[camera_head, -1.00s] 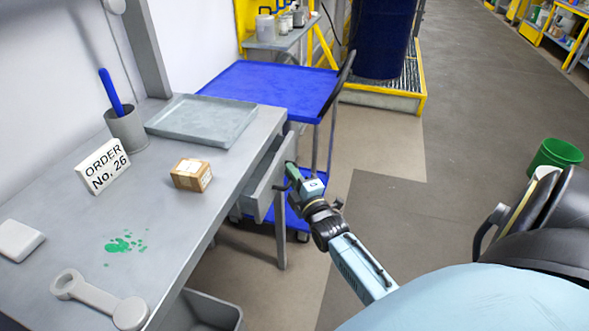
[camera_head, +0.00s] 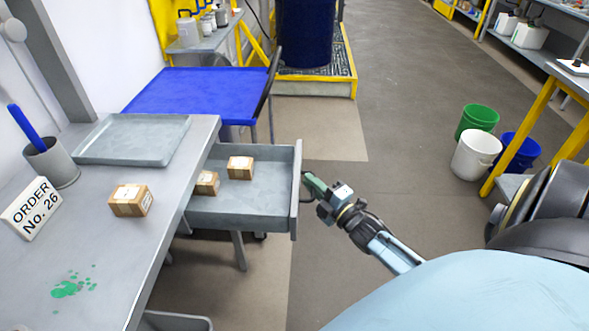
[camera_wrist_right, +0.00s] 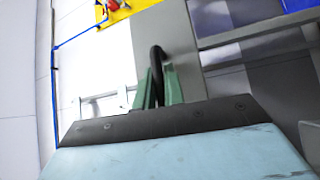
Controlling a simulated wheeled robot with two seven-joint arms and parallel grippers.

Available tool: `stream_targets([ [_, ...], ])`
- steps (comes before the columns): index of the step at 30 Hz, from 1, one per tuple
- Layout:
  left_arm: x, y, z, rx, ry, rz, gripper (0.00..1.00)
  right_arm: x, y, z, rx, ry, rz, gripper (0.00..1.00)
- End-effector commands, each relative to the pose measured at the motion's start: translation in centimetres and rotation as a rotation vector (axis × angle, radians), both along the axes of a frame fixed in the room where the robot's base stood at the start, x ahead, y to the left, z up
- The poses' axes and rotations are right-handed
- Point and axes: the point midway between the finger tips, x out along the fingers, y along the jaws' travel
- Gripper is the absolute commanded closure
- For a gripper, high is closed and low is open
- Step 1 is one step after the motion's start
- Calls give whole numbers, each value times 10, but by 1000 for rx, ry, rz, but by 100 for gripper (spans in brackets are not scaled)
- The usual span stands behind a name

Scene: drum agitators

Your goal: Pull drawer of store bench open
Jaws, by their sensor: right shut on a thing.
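The drawer (camera_head: 240,206) of the grey store bench (camera_head: 172,222) stands well out from the bench's right side, and its inside shows. Two small cardboard boxes lie in it, one (camera_head: 240,167) near the back wall and one (camera_head: 206,183) nearer the bench. My right gripper (camera_head: 309,186) is at the outer face of the drawer front. In the right wrist view its green fingers (camera_wrist_right: 158,88) are shut on the dark curved drawer handle (camera_wrist_right: 157,62). My left gripper is not in view.
On the bench top are a grey tray (camera_head: 132,139), a cardboard box (camera_head: 131,200), a cup (camera_head: 52,163), an order sign (camera_head: 32,208) and a green spill. A blue cart (camera_head: 195,92) stands behind the drawer. Buckets (camera_head: 476,155) stand at right; floor between is clear.

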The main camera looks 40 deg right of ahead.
Motion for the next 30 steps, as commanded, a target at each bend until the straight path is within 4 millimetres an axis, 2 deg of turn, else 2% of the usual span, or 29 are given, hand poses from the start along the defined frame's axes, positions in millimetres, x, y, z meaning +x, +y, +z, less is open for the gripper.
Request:
stream_targets([
  [5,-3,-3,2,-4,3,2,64,-11,-11,-1,-1,3,-16,100],
  [14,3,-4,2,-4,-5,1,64,-12,-12,-1,-1,3,-17,100],
  [15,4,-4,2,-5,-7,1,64,-11,-11,-1,-1,3,-16,87],
  [17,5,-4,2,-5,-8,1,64,-11,-11,-1,-1,3,-16,80],
  [26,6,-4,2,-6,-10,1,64,-13,-11,-1,-1,2,-15,80],
  [30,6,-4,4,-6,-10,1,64,-27,-11,-3,-1,4,-16,80],
])
